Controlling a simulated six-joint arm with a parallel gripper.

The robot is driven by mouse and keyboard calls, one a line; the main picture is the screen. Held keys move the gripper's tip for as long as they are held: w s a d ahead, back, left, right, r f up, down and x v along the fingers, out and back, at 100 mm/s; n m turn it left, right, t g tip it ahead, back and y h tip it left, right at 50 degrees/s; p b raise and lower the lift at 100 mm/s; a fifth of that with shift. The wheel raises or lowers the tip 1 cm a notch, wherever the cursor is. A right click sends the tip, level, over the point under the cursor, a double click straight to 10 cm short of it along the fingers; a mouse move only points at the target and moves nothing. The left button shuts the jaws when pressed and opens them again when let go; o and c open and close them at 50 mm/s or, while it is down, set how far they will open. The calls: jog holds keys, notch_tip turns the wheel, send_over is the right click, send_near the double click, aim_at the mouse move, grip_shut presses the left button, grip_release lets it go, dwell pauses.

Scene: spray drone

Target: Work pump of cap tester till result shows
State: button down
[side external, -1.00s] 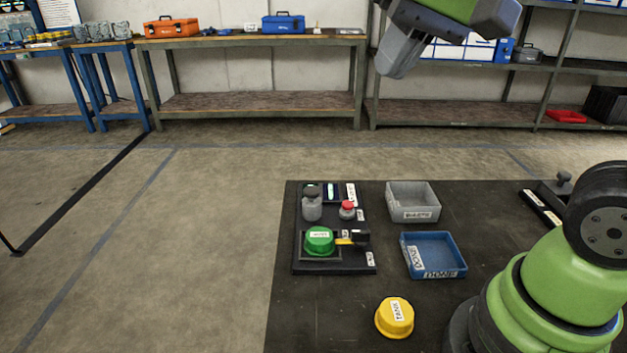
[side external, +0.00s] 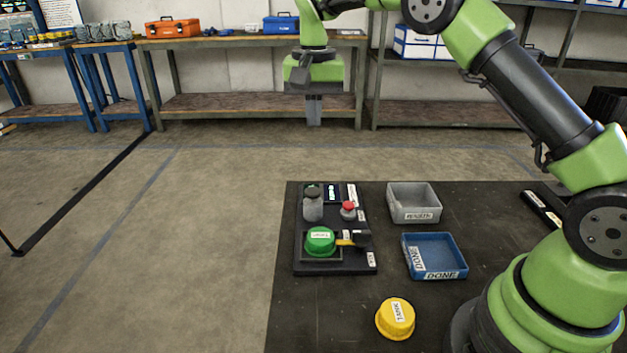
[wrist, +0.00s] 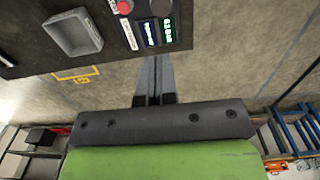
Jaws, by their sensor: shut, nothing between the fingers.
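The cap tester (side external: 307,265) is a black board at the left of the mat. It carries a grey cylinder with a dark top (side external: 313,207), which looks like the pump, a red button (side external: 348,210) and a small display (side external: 333,193). A green cap (side external: 320,240) sits in its square seat beside a yellow lever with a black knob (side external: 361,239). The wrist view shows two lit readouts (wrist: 159,31), too small to read surely, and the red button (wrist: 124,6). My gripper (side external: 314,122) is shut and empty, pointing down, high above and apart from the tester.
A grey tray (side external: 415,217) and a blue DONE tray (side external: 436,274) stand right of the tester. A yellow cap (side external: 395,318) lies at the front of the black mat (side external: 500,240). A dark fixture (side external: 541,207) is at the right. Space above the tester is clear.

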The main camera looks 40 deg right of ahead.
aim_at(314, 191)
dwell(0.3)
notch_tip(314, 191, down, 14)
jog(key=shift+f, duration=0.1)
dwell(0.4)
jog(key=shift+f, duration=1.05)
notch_tip(314, 191, up, 15)
jog(key=shift+f, duration=0.2)
jog(key=shift+w+r, duration=0.1)
dwell(0.7)
